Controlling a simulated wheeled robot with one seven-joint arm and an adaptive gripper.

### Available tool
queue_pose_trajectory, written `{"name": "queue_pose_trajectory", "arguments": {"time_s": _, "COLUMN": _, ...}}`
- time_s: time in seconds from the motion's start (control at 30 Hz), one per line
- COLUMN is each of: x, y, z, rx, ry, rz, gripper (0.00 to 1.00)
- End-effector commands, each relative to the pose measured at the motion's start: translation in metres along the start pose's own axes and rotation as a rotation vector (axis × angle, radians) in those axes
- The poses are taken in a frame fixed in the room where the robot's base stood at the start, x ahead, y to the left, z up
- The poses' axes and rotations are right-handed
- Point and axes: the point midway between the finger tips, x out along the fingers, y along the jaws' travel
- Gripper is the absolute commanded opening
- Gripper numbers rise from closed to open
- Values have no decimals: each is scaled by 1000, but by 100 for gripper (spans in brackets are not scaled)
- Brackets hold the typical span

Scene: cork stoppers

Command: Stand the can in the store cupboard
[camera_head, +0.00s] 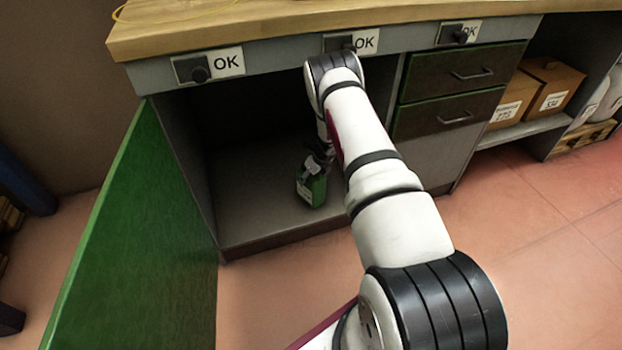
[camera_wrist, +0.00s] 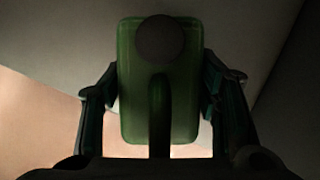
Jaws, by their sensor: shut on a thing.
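The can (camera_head: 312,187) is green with a pale label and is inside the open store cupboard (camera_head: 250,217), over the front part of its floor. It is roughly upright, and I cannot tell whether its base touches the floor. In the wrist view the can (camera_wrist: 128,90) shows from above, with a dark round cap and a handle. My gripper (camera_head: 320,158) has come in through the cupboard's front and is shut on the can, with a finger at each side of it in the wrist view (camera_wrist: 160,105). My arm hides part of the cupboard's right side.
The green cupboard door (camera_head: 130,240) stands wide open at the left. A wooden worktop (camera_head: 290,22) lies above. Drawers (camera_head: 465,75) are to the right, then a shelf with cardboard boxes (camera_head: 552,85). The cupboard floor left of the can is clear; its back is dark.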

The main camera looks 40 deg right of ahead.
Motion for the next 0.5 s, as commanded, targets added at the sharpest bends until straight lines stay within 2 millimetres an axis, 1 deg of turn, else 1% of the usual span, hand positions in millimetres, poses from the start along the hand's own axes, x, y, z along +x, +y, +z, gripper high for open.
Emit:
{"name": "queue_pose_trajectory", "arguments": {"time_s": 0.07, "x": 6, "y": 1, "z": 4, "rx": -2, "ry": -8, "rz": -1, "gripper": 0}}
{"name": "queue_pose_trajectory", "arguments": {"time_s": 0.33, "x": 5, "y": 1, "z": 4, "rx": 0, "ry": -8, "rz": -1, "gripper": 0}}
{"name": "queue_pose_trajectory", "arguments": {"time_s": 0.47, "x": 8, "y": 1, "z": 3, "rx": 0, "ry": -8, "rz": -1, "gripper": 0}}
{"name": "queue_pose_trajectory", "arguments": {"time_s": 0.5, "x": 9, "y": 2, "z": 1, "rx": 0, "ry": -5, "rz": 0, "gripper": 63}}
